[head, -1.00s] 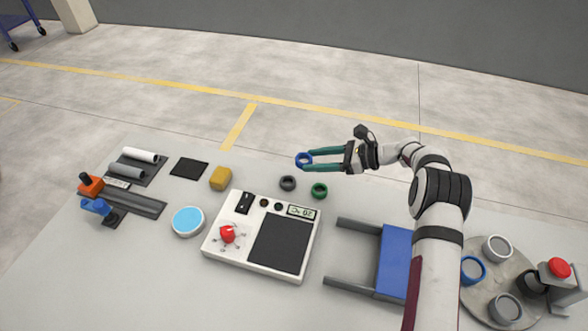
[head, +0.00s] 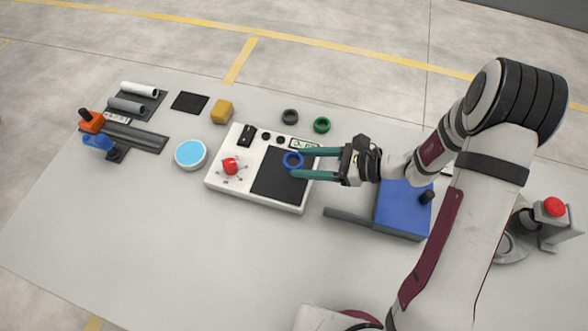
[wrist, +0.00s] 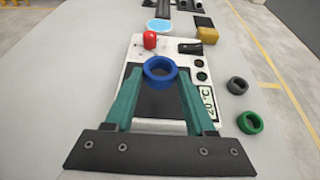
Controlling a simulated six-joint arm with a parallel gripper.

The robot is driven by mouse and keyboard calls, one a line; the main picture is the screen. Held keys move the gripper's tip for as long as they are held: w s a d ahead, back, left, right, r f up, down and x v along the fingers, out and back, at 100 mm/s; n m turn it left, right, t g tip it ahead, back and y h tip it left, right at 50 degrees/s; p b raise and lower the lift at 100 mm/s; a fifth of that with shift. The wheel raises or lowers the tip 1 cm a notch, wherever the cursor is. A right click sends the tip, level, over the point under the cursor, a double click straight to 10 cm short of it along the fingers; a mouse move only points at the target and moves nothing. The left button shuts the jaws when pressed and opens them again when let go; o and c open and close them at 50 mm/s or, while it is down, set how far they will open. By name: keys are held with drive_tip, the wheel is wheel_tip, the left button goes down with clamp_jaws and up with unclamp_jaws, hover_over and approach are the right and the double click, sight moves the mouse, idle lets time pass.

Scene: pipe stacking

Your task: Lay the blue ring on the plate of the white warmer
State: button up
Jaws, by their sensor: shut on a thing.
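The blue ring (head: 293,160) is held between the green fingertips of my gripper (head: 294,162). In the wrist view the blue ring (wrist: 160,70) sits between both fingers, with its opening showing. The white warmer (head: 216,181) lies under the gripper, with a dark square plate (head: 271,185), a red knob (head: 230,166) and a small display reading about 20 °C. In the head view the ring appears over the upper right part of the plate. I cannot tell for sure how high above the plate it is.
A grey ring (head: 290,116) and a green ring (head: 321,125) lie behind the warmer. A yellow block (head: 222,111), a black pad (head: 190,102) and a round blue-topped dish (head: 190,154) are to the left. A blue stand (head: 402,212) is at right. The front table is clear.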

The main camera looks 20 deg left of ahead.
drive_tip(key=shift+a+f, duration=0.95)
drive_tip(key=shift+a, duration=0.25)
drive_tip(key=shift+f, duration=1.85)
drive_tip(key=o, duration=1.3)
drive_tip(key=shift+f, duration=0.1)
